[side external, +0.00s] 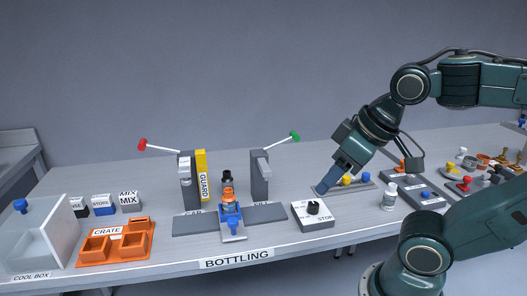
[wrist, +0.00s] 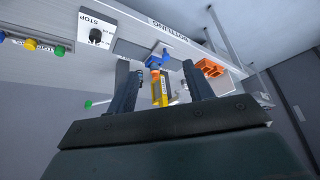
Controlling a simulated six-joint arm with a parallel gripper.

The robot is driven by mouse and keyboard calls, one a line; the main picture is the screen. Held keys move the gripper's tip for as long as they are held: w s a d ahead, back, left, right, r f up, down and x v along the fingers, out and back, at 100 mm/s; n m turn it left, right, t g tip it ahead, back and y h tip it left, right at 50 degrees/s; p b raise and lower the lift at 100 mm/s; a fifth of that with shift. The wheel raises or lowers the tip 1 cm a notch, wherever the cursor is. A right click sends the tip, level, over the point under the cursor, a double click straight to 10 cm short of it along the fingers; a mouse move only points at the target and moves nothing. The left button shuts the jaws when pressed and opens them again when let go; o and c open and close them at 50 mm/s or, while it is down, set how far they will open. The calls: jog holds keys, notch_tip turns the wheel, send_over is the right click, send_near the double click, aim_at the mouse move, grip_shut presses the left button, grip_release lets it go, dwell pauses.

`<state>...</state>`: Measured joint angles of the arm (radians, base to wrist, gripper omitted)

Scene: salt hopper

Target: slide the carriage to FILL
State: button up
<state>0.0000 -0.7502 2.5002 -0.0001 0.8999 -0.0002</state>
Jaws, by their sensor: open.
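The blue carriage (side external: 231,225) sits at the middle of the bottling station, between two grey posts, with an orange-topped item on it. It also shows in the wrist view (wrist: 157,59), seen between my fingers. Grey track plates extend left (side external: 192,223) and right (side external: 265,215) of it; their small labels are too small to read, so I cannot tell which spot is FILL. My gripper (side external: 322,188) is open and empty, to the right of the carriage and apart from it. In the wrist view my gripper's two fingers (wrist: 156,64) stand wide apart.
A yellow GUARD panel (side external: 201,175) stands behind the carriage, beside the left post. A STOP box with a black knob (side external: 312,211) stands between carriage and gripper. Red (side external: 142,145) and green (side external: 295,137) levers rise from the posts. An orange crate (side external: 113,246) is at left.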

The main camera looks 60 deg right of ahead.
jog(key=shift+w+r, duration=0.1)
jog(key=shift+w, duration=0.05)
jog(key=shift+c, duration=0.4)
jog(key=n+g, duration=0.6)
jog(key=n, duration=0.3)
send_over(233, 220)
notch_tip(233, 220, down, 7)
jog(key=shift+f, duration=0.25)
notch_tip(233, 220, down, 14)
jog(key=shift+r, duration=0.25)
grip_shut()
